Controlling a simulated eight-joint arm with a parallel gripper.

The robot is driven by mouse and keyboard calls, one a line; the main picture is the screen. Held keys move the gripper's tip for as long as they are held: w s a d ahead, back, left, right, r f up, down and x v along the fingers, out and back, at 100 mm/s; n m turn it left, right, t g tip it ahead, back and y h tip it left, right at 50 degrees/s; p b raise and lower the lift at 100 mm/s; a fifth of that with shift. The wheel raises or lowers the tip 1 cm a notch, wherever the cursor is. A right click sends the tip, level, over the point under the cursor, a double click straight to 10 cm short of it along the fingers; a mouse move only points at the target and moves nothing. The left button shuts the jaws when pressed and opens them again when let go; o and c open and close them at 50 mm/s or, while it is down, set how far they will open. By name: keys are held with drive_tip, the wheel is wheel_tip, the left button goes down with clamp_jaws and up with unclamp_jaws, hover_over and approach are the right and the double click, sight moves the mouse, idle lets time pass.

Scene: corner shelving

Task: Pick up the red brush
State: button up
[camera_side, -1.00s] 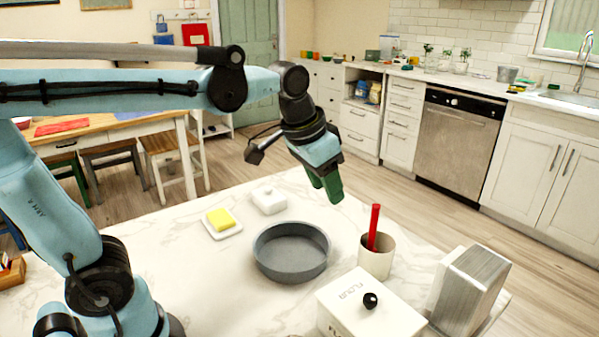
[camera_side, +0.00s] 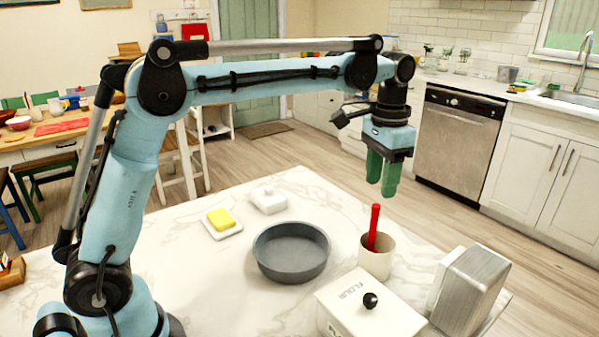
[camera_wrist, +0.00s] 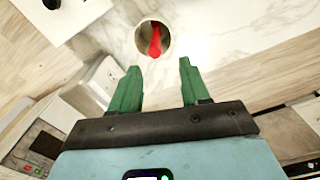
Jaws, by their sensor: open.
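The red brush (camera_side: 373,226) stands upright with a slight lean in a cream cup (camera_side: 376,262) at the right part of the marble counter. Only its red handle shows; its lower end is hidden inside the cup. In the wrist view the red brush (camera_wrist: 155,42) shows inside the round cup (camera_wrist: 141,49), ahead of my fingertips and between their lines. My gripper (camera_side: 381,192) has green fingers pointing down, above and slightly to the right of the brush in the side view. The fingers are apart and empty in the wrist view (camera_wrist: 160,72).
A grey round pan (camera_side: 291,270) sits left of the cup. A white flour box (camera_side: 345,318) with a black knob and a metal-sided block (camera_side: 470,290) stand close in front and right. A yellow block (camera_side: 220,218) on a white dish and a white lidded dish (camera_side: 268,200) are farther left.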

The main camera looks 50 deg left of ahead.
sight(374, 222)
drive_tip(key=shift+s+d+f, duration=0.1)
drive_tip(key=shift+s+f, duration=0.05)
drive_tip(key=shift+f, duration=1.5)
drive_tip(key=shift+s+f, duration=0.15)
drive_tip(key=shift+f, duration=1.45)
drive_tip(key=shift+s+d+f, duration=0.1)
drive_tip(key=shift+s+f, duration=0.05)
drive_tip(key=shift+f, duration=1.5)
clamp_jaws()
